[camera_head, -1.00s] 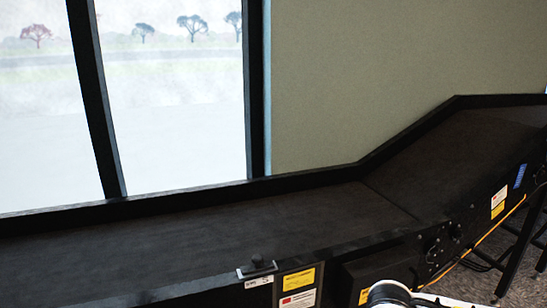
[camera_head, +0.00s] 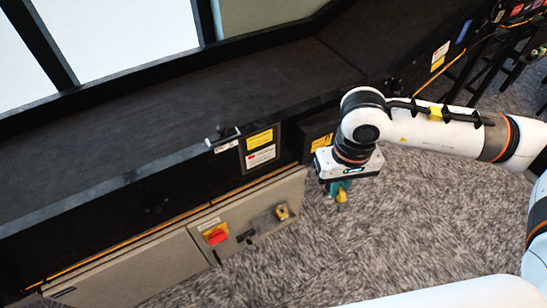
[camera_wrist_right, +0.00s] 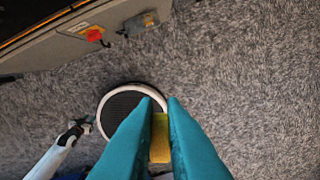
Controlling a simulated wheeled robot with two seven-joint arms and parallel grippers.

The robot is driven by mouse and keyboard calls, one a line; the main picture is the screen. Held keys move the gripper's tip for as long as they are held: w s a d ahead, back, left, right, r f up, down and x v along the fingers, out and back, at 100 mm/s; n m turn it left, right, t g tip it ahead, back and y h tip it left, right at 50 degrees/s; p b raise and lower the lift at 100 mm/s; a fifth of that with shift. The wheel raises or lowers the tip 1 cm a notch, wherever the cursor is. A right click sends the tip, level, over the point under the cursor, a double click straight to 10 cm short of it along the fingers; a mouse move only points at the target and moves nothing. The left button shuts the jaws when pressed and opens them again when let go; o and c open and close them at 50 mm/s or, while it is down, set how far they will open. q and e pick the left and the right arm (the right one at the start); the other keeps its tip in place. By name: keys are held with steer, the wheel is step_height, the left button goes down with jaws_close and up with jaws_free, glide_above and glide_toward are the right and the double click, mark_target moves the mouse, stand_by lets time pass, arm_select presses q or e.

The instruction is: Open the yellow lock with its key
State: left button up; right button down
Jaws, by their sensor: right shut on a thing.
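My right gripper (camera_head: 341,190) is shut on a small yellow thing, which looks like the yellow key (camera_head: 341,197), and holds it pointing down above the carpet. In the right wrist view the teal fingers pinch the yellow key (camera_wrist_right: 159,138) between their tips. The yellow lock (camera_head: 282,212) is on the grey cabinet front, left of the gripper and apart from it. It also shows small near the top of the wrist view (camera_wrist_right: 150,18). Whether the lock is open cannot be told. What seems to be my left gripper (camera_wrist_right: 80,127) is small in the wrist view; its fingers are unclear.
A grey cabinet (camera_head: 150,260) stands under the black conveyor (camera_head: 130,120), with a red switch on a yellow plate (camera_head: 215,236) left of the lock. Carpeted floor (camera_head: 350,250) is clear in front of the cabinet.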

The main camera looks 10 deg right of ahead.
steer(key=shift+r, duration=0.15)
stand_by(0.4)
steer(key=shift+r+p, duration=0.85)
steer(key=shift+r, duration=1.25)
steer(key=shift+f, duration=0.1)
